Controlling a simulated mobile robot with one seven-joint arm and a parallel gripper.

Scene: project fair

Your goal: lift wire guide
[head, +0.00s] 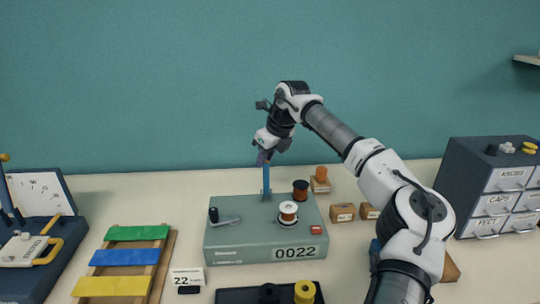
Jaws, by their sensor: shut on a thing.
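The wire guide appears to be the slim blue upright piece (266,178) on the grey-green box (232,256) marked 0022. It stands near the back of the box, roughly vertical. My gripper (264,157) points down from above and is shut on its top end. The lower end seems to meet a small dark mount on the box top; whether it is apart from it cannot be told. The fingertips are small and partly hidden in this view.
On the box are a crank handle (225,221), a copper-wire spool (288,213) and a dark brown spool (300,190). A wooden rack with coloured bars (124,258) lies left. Grey drawers (500,180) stand right. Small cartons (342,212) sit beside the box.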

